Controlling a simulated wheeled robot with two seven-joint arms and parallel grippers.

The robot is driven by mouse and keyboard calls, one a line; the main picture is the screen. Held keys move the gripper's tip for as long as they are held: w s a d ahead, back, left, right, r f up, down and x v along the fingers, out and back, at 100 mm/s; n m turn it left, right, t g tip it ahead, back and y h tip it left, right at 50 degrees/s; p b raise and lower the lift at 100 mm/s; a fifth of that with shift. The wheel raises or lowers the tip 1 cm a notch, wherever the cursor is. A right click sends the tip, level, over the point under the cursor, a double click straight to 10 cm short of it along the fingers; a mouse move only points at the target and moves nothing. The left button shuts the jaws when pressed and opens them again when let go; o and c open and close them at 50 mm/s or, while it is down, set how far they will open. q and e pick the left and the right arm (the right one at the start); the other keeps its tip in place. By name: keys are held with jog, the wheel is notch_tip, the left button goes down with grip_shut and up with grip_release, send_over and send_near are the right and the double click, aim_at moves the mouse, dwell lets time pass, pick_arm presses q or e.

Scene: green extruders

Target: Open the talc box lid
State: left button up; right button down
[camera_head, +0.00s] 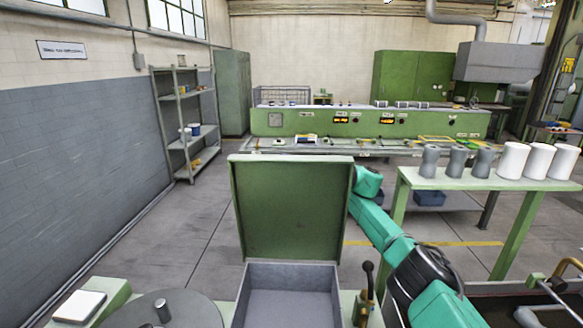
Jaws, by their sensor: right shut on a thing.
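The talc box (288,306) is at the bottom middle of the head view. Its inside is grey and looks empty as far as it shows. Its green lid (292,208) stands open, about upright, at the back of the box. My right arm reaches up from the lower right to the lid's right edge. My right gripper (366,182) is there, partly hidden behind the lid, and shut on it. The fingertips themselves are hidden. My left gripper is not in view.
A lever with a black knob (368,270) stands right of the box. A round grey plate (170,312) and a white block (80,306) lie to the left. A green table (440,184) with grey and white cylinders stands at the right. Open floor lies behind the box.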

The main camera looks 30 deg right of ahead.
dwell(0.3)
jog(key=c, duration=0.8)
grip_release()
jog(key=shift+w, duration=0.1)
jog(key=shift+c, duration=0.2)
